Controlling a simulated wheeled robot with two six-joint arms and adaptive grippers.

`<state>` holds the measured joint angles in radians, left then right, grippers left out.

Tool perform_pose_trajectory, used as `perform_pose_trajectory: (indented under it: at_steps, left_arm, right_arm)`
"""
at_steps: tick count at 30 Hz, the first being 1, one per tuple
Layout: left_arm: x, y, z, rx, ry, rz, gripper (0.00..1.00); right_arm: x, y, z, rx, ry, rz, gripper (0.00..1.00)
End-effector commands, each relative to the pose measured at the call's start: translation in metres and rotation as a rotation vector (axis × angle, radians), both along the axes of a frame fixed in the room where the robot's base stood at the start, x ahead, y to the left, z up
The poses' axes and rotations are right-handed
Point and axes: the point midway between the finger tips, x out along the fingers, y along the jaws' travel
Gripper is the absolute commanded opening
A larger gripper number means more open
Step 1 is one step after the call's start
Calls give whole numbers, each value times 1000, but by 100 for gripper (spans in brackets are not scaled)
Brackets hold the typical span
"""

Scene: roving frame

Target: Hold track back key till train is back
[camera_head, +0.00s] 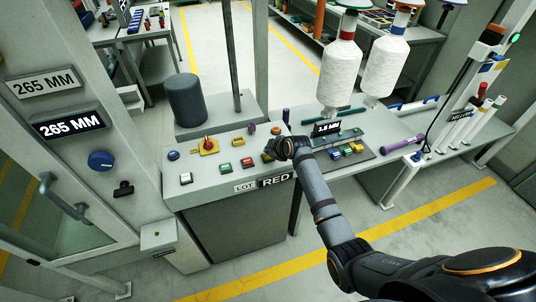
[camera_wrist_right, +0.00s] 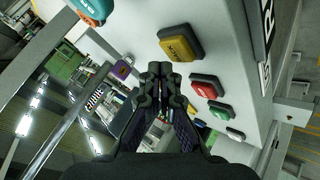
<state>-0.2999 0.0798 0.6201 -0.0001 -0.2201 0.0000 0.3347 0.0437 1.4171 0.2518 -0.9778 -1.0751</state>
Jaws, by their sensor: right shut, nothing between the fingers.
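My right gripper (camera_head: 280,148) reaches over the front right part of a grey control desk (camera_head: 215,188). It is shut and empty; its closed fingertips (camera_wrist_right: 160,72) show in the right wrist view. A yellow key (camera_wrist_right: 180,42) with dark lettering is close beside the tips, and I cannot read the lettering surely. The fingertips look apart from it. In the head view a green key (camera_head: 225,168) and a red key (camera_head: 247,163) sit left of the gripper. I cannot pick out a train.
A yellow plate with a red knob (camera_head: 208,145), a blue button (camera_head: 173,155) and a white key (camera_head: 186,178) are on the desk. A dark cylinder (camera_head: 186,100) stands behind. White yarn cones (camera_head: 340,75) hang over the table at right. A sign reads RED (camera_head: 276,180).

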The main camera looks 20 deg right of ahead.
Motion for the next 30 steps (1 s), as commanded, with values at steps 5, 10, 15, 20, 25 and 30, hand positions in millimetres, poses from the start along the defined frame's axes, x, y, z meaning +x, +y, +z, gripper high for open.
perform_pose_trajectory:
  at_steps: [5, 10, 15, 20, 25, 30]
  left_arm:
    - [0, 0, 2, 0, 0, 0, 81]
    - [0, 0, 16, 0, 0, 0, 81]
    - [0, 0, 34, 0, 0, 0, 81]
    - [0, 0, 49, 0, 0, 0, 81]
    - [0, 0, 49, 0, 0, 0, 81]
    - [0, 0, 48, 0, 0, 0, 81]
  right_arm:
    - [0, 0, 2, 0, 0, 0, 0]
    - [0, 0, 17, 0, -1, 0, 0]
    - [0, 0, 35, 0, -1, -1, 0]
    - [0, 0, 50, 0, -1, -1, 0]
    - [0, 0, 50, 0, 0, 0, 0]
    - [0, 0, 50, 0, 0, 0, 0]
